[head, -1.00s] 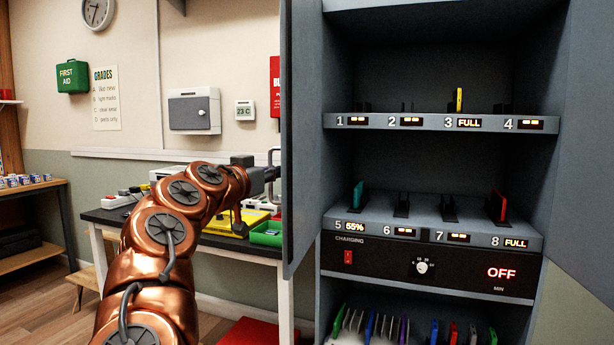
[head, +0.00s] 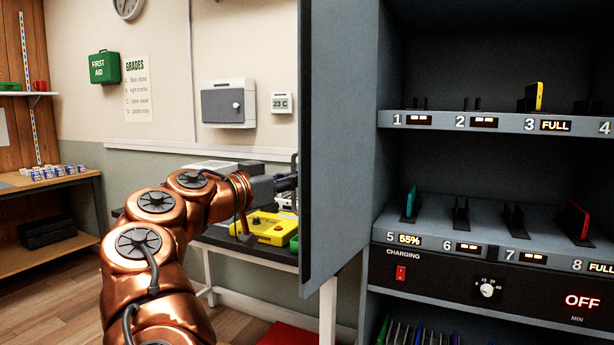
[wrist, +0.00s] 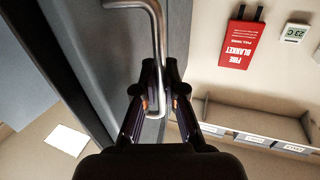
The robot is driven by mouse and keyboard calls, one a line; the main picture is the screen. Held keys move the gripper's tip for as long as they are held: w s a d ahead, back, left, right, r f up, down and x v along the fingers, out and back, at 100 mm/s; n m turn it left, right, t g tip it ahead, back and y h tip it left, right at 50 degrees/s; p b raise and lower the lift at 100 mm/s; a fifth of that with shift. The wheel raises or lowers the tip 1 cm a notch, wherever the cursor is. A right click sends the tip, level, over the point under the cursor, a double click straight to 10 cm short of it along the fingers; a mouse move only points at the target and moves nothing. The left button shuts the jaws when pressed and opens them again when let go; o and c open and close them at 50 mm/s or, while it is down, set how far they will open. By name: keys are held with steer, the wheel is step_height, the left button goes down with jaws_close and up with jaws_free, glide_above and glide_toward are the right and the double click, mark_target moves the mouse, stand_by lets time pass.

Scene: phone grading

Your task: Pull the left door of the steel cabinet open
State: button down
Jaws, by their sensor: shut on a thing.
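The steel cabinet's left door (head: 336,130) stands swung wide open, its inner face toward me in the head view. In the wrist view the door (wrist: 92,75) runs up the left side with its bent metal handle (wrist: 147,12). My gripper (wrist: 156,105) is shut on the end of that handle, one finger on each side. In the head view my gripper (head: 284,183) is at the door's outer side, partly hidden by the door edge.
The cabinet's shelves (head: 480,122) hold several phones in numbered slots above a charging panel (head: 480,285). Behind my arm stands a table with a yellow box (head: 265,228). A wooden bench (head: 50,264) is at far left. Open floor (head: 60,315) lies at lower left.

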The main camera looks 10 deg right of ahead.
stand_by(0.4)
steer(key=c, duration=1.5)
jaws_free()
steer(key=v, duration=1.2)
steer(key=shift+a, duration=0.1)
steer(key=shift+r, duration=0.1)
